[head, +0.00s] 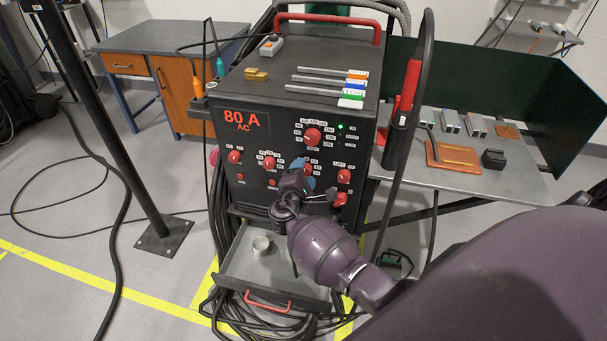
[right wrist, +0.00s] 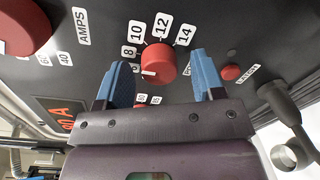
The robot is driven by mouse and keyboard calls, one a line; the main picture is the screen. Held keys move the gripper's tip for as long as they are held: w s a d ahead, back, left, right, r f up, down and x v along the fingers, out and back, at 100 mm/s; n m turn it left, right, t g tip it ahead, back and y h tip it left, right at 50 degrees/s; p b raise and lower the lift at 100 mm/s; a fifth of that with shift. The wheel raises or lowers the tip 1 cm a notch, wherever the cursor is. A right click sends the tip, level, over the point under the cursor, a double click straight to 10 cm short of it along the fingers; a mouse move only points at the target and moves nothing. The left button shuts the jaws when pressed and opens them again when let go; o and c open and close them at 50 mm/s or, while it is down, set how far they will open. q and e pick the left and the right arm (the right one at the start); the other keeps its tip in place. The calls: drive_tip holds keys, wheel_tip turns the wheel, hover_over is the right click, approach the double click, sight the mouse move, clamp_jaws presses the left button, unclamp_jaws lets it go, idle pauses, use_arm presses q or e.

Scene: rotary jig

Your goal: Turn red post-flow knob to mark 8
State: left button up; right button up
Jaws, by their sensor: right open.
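The red knob (right wrist: 158,62) with marks 8, 10, 12 and 14 around it shows in the right wrist view. I cannot read a post-flow label there. Its white pointer line is at the lower left of its face, below mark 8. My right gripper (right wrist: 160,60) is open, one blue finger on each side of the knob, with gaps to both. In the head view the same gripper (head: 297,184) is at the lower front of the dark welder (head: 262,215), partly hiding a red knob (head: 308,168). My left gripper is out of view.
Other red knobs, such as one at the upper right (head: 312,136), crowd the panel. An open drawer (head: 235,265) holding a metal cup (head: 261,244) lies below. A black hose (head: 427,80) stands at the right. A grey side table (head: 470,188) holds small parts.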

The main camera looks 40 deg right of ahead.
drive_tip(key=v, duration=1)
drive_tip(key=shift+s+a, duration=0.25)
drive_tip(key=shift+a, duration=0.05)
